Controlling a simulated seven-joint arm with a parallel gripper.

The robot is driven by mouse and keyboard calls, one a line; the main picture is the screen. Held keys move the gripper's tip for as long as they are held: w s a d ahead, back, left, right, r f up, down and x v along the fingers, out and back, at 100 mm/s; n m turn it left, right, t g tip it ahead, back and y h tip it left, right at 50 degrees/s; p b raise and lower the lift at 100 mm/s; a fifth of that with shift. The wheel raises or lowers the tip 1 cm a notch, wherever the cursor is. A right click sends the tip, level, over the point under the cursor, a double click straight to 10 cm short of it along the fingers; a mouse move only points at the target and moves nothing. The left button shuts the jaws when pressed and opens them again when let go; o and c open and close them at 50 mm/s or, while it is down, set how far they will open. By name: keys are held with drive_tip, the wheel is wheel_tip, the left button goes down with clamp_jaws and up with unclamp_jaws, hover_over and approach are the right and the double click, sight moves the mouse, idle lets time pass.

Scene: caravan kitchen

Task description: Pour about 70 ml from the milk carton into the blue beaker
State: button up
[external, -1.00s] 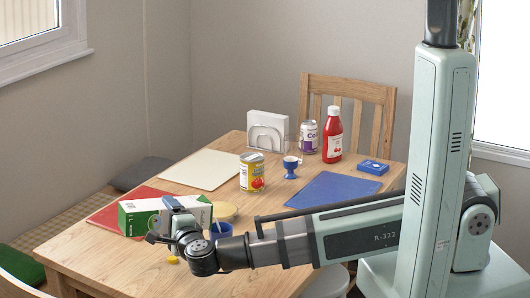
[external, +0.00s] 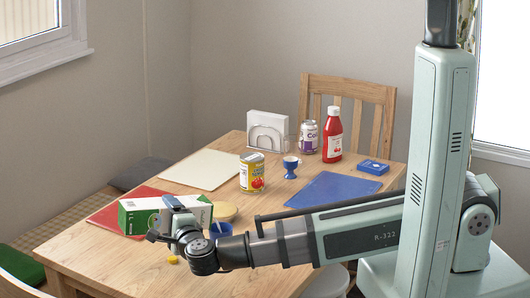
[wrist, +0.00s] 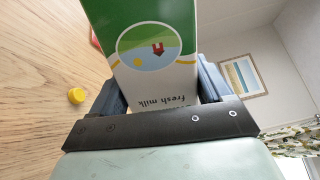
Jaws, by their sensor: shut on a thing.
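The milk carton (external: 138,216), green and white, is held tipped over, lying nearly level above the near part of the table. My gripper (external: 177,214) is shut on it. In the wrist view the carton (wrist: 152,50) sits between the two fingers of my gripper (wrist: 160,90), its label upside down. The blue beaker (external: 221,229) stands on the table just right of the carton's right end, partly hidden by my wrist. The carton's mouth and the milk level in the beaker cannot be made out.
A tomato can (external: 252,173), a blue egg cup (external: 290,168) and a ketchup bottle (external: 332,135) stand farther back. The near table is mostly clear.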

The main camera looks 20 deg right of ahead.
drive_tip(key=shift+a+f+n, duration=0.2)
drive_tip(key=shift+f+n, duration=0.4)
drive_tip(key=shift+f, duration=0.15)
drive_tip(key=shift+f+n, duration=0.35)
drive_tip(key=shift+n, duration=0.85)
drive_tip(key=shift+f+n, duration=0.4)
drive_tip(key=shift+f, duration=0.05)
drive_tip(key=shift+a+f, duration=0.1)
drive_tip(key=shift+f, duration=0.05)
